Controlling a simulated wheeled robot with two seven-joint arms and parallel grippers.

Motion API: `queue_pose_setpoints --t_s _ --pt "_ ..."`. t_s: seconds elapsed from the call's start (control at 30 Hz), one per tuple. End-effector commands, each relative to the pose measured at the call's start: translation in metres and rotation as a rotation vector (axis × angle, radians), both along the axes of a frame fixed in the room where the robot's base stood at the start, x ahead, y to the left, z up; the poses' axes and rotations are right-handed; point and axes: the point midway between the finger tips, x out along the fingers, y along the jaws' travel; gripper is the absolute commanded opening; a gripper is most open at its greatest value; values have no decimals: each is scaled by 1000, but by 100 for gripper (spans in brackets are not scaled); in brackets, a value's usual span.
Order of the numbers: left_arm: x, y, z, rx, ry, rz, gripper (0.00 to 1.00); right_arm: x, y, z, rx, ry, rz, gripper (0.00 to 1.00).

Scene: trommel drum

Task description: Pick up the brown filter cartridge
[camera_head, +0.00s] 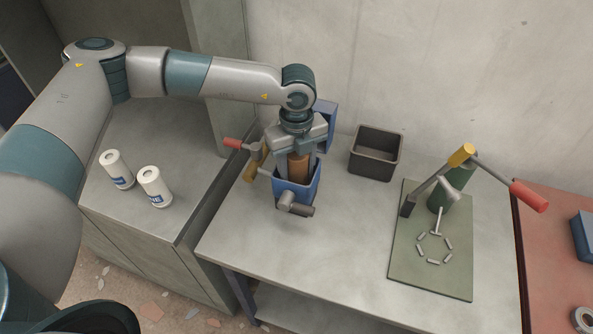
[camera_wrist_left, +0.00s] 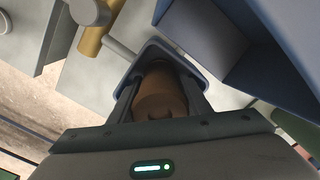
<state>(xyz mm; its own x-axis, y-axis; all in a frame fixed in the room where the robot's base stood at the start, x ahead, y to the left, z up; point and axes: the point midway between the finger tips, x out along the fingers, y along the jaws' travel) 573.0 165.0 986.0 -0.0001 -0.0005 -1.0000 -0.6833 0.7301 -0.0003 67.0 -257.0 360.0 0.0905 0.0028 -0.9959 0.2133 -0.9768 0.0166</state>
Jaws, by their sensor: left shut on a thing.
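The brown filter cartridge (camera_head: 298,167) stands in the blue housing (camera_head: 296,190) on the grey table, its upper part showing above the rim. My left gripper (camera_head: 299,160) points down over the housing and is shut on the cartridge, with a finger on either side. In the left wrist view the brown cartridge (camera_wrist_left: 160,95) sits between the fingers, with the blue housing rim (camera_wrist_left: 168,50) around it. The cartridge's lower end is hidden inside the housing. My right gripper is not in view.
A dark open bin (camera_head: 376,153) stands right of the housing. A red-handled lever (camera_head: 234,143) is close on its left. A green board (camera_head: 433,262) with small metal pieces and a red-handled lever press (camera_head: 528,196) is at right.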

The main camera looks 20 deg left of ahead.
Motion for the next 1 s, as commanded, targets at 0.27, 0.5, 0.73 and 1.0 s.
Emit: queue_pose_setpoints --t_s 0.27,0.5,0.73,1.0 --pt "1 -1 32 -2 -5 0 15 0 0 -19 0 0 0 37" --pt "1 0 72 -1 -5 -1 15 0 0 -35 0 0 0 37" --pt "0 0 93 0 -1 -1 15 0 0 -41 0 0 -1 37" --pt "0 0 96 0 0 -1 15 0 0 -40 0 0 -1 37"
